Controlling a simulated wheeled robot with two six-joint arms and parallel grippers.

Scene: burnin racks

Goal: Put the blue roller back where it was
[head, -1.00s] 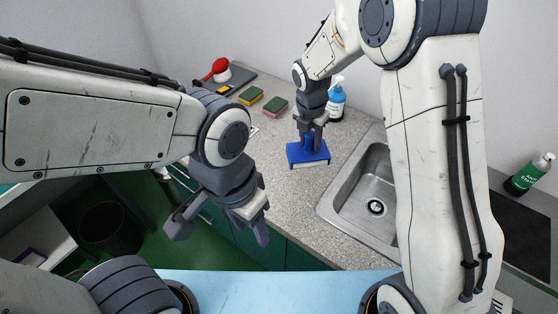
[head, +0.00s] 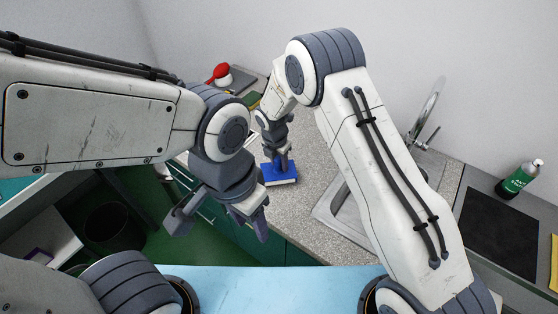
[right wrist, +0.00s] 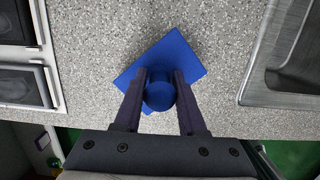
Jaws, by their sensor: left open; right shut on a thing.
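The blue tool (head: 279,176) has a flat rectangular base with a pale underside and a round upright knob, which shows in the right wrist view (right wrist: 160,93). My right gripper (head: 281,157) is shut on the knob from above. The base is at or just over the speckled grey counter (head: 310,165), near its front edge; I cannot tell whether it touches. In the right wrist view the base lies turned askew to the counter edge. My left gripper (head: 218,220) is open and empty, in front of the counter at lower left. I see no other roller-like object.
The steel sink (head: 325,212) and tap (head: 425,115) are to the right. A green bottle (head: 519,178) stands beside a dark panel (head: 500,228) at far right. A red item (head: 217,72) and a partly hidden sponge (head: 253,100) are at the back left. Counter between tool and sink is clear.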

